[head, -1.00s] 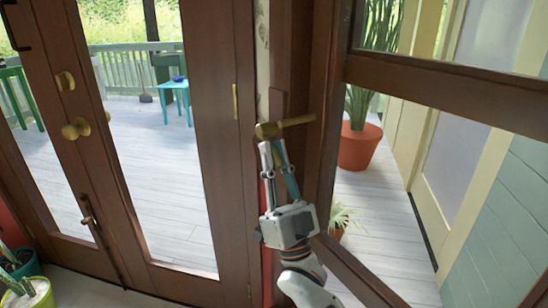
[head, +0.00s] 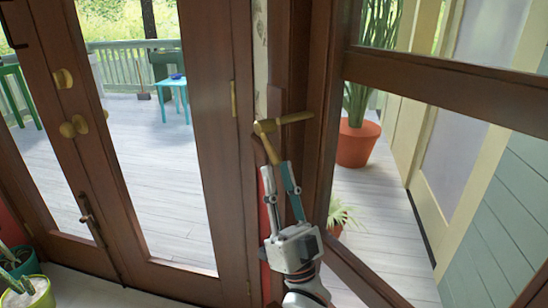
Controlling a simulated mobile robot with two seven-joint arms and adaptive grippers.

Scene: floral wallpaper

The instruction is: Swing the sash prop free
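The brass sash prop (head: 294,118) is on the brown post between the glazed door and the window at right. One bar points right with its tip near the window frame (head: 322,150). A shorter brass piece (head: 269,145) slants down from its left end. My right gripper (head: 277,167) is just below, its two fingers spread apart. The lower end of the brass piece comes down to between the fingertips, near the right one; I cannot tell whether they touch. My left gripper is not in view.
The glazed door (head: 232,190) with brass knobs (head: 74,127) stands at left. Potted plants (head: 28,285) are at the lower left corner.

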